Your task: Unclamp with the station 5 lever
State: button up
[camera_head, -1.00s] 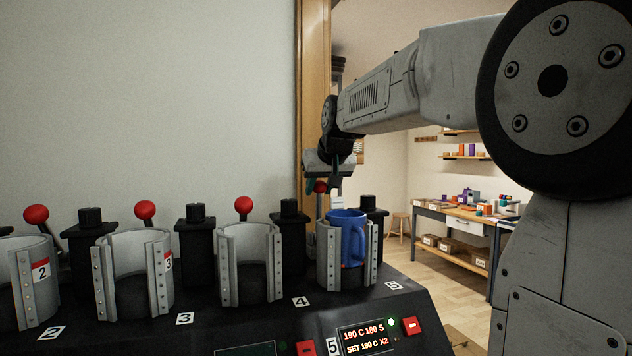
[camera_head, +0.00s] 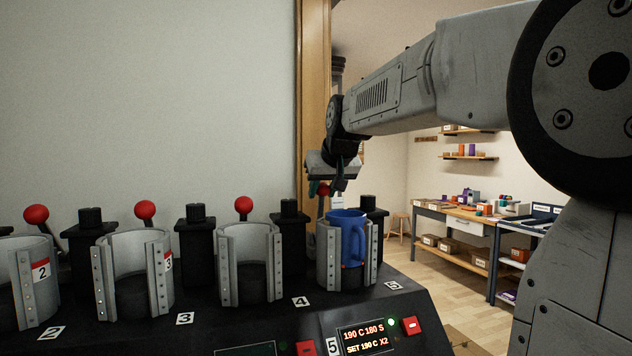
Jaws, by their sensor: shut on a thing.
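The station 5 lever's red knob (camera_head: 323,190) shows behind the blue mug, mostly hidden by my gripper. My gripper (camera_head: 327,187) points down at it and is shut on the lever knob. The blue mug (camera_head: 345,238) stands upright in the grey station 5 clamp (camera_head: 329,258), its handle facing front right through the clamp's opening. The lever's lower part is hidden behind the mug and clamp. The station 5 label (camera_head: 393,285) lies on the black top to the right.
Stations 2, 3 and 4 stand to the left with empty-looking clamps (camera_head: 245,262) and red-knobbed levers (camera_head: 243,205). Black posts (camera_head: 289,235) stand between stations. A lit display (camera_head: 364,338) is on the front panel. A workbench (camera_head: 470,220) stands far off at right.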

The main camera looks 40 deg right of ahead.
jog(key=shift+s, duration=0.1)
jog(key=shift+s+a+f, duration=0.15)
jog(key=shift+s+f, duration=0.05)
jog(key=shift+s, duration=0.3)
jog(key=shift+s+a+f, duration=0.15)
jog(key=shift+s+f, duration=0.05)
jog(key=shift+s, duration=0.25)
jog(key=o, duration=0.7)
jog(key=shift+r, duration=0.1)
notch_tip(320, 180, up, 6)
jog(key=s, duration=0.1)
jog(key=shift+s+a+r, duration=0.15)
jog(key=shift+a, duration=0.05)
